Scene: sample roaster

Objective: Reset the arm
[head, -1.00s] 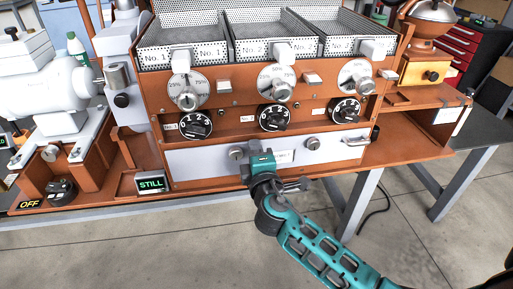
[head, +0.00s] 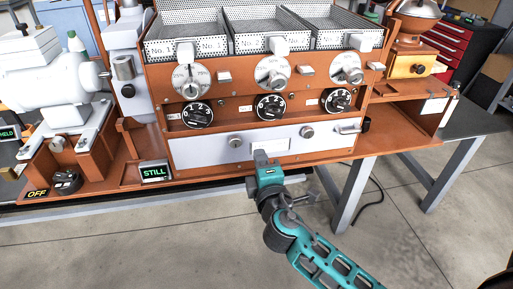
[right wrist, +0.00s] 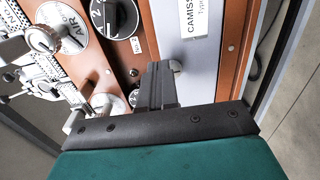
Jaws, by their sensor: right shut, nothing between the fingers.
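My right gripper (head: 258,158) is in front of the light grey lower panel (head: 215,148) of the brown roaster (head: 160,118). Its fingers are shut and hold nothing. In the right wrist view the shut fingers (right wrist: 158,85) point at the machine, beside the grey panel and a black dial (right wrist: 118,18). I cannot tell whether the fingertips touch the panel. The teal right arm comes in from the lower right. My left gripper is not in view.
Perforated trays (head: 255,28) top the roaster, above round dials and black knobs. A "STILL" display (head: 156,171) and an "OFF" switch (head: 66,182) sit at left. A wooden grinder (head: 408,62) stands at right. Open floor lies in front of the bench.

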